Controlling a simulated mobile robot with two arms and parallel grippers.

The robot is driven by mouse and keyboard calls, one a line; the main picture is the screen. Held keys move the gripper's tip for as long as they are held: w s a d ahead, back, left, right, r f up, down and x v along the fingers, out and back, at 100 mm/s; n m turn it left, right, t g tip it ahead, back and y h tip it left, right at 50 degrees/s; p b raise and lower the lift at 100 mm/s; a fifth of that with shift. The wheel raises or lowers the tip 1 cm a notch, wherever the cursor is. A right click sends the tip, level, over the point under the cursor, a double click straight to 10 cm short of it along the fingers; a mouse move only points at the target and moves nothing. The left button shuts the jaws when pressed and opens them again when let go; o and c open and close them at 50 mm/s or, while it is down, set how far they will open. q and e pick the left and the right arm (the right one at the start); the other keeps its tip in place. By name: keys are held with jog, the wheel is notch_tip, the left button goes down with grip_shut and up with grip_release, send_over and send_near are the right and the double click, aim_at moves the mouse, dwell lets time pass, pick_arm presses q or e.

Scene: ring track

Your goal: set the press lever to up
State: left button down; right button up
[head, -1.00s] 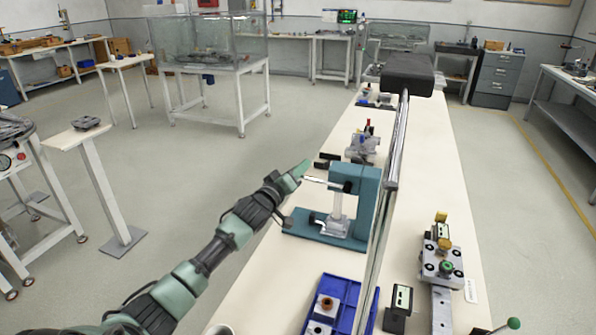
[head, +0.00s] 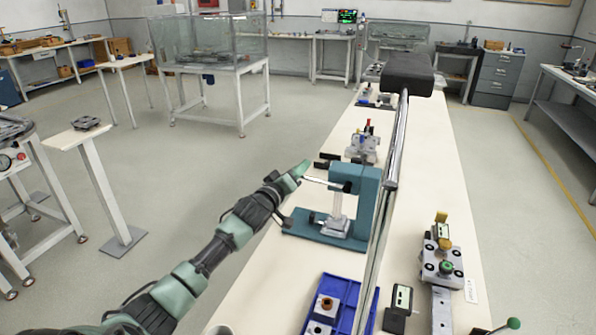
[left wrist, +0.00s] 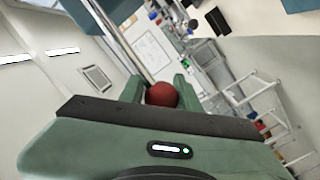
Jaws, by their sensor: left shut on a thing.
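The teal press (head: 365,200) stands on the long bench. Its silver lever (head: 322,183) sticks out to the left from the press head, close to level. My left gripper (head: 298,172) is at the outer end of this lever. In the left wrist view the red ball knob (left wrist: 161,95) of the lever sits between the two green fingers (left wrist: 156,90), and the gripper is shut on it. In the head view the knob is hidden by the gripper. My right gripper is not in view.
A blue tray (head: 345,292) with small parts lies in front of the press. A fixture with green and yellow knobs (head: 441,262) stands to the right. Another small device (head: 362,146) stands behind the press. Open floor lies left of the bench.

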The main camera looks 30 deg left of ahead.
pick_arm(q)
jog(key=shift+f, duration=0.3)
jog(key=shift+r+p, duration=0.2)
jog(key=shift+p, duration=0.1)
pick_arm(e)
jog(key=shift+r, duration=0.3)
pick_arm(q)
jog(key=shift+r+m, duration=0.1)
jog(key=shift+m, duration=0.2)
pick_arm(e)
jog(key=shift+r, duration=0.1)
